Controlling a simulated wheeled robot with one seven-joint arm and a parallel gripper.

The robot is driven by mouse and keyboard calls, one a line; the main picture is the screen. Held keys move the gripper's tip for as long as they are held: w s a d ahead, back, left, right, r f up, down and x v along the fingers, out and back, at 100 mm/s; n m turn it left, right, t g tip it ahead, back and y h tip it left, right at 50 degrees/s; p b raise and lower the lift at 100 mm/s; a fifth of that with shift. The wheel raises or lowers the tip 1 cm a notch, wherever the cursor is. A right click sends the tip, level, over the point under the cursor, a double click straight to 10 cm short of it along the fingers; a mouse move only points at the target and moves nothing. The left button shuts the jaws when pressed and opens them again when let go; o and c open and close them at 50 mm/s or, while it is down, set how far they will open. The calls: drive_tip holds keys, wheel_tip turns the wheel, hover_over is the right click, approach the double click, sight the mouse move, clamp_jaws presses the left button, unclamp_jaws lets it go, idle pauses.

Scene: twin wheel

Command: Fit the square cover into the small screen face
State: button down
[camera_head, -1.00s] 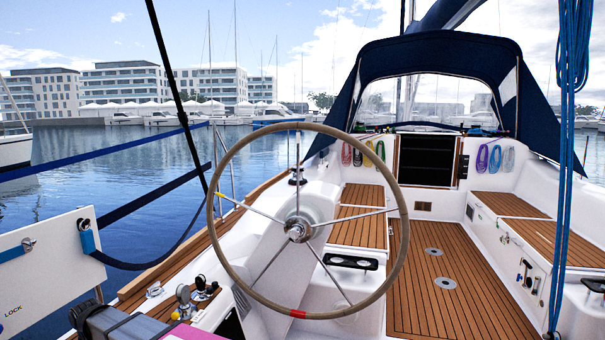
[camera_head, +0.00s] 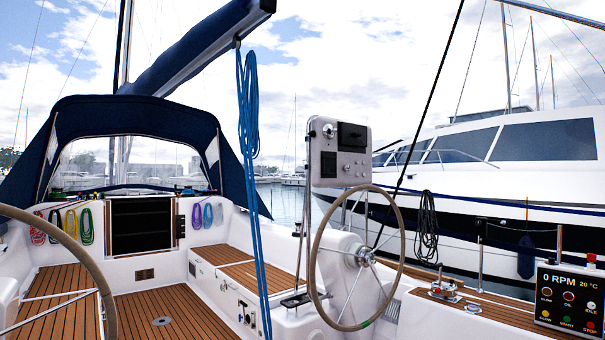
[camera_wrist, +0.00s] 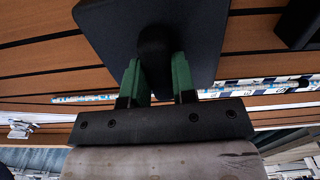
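In the wrist view a flat dark square cover (camera_wrist: 205,25) with a thick dark knob (camera_wrist: 155,45) fills the top middle. My gripper (camera_wrist: 157,75) has its two green fingers on either side of the knob and appears closed on it. The cover is in front of wooden planking, and its far edge is cut off. In the head view a white instrument pod (camera_head: 326,168) stands above the right steering wheel, with a dark square face (camera_head: 352,137) at its upper right. I cannot tell whether that face is the small screen. My gripper is not in the head view.
The right steering wheel (camera_head: 396,258) stands below the pod, and part of another wheel (camera_head: 92,262) shows at left. Blue ropes (camera_head: 253,150) hang left of the pod. A black RPM panel (camera_head: 570,300) is at lower right. The cockpit floor (camera_head: 185,305) is clear.

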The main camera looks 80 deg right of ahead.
drive_tip(key=shift+r, duration=2)
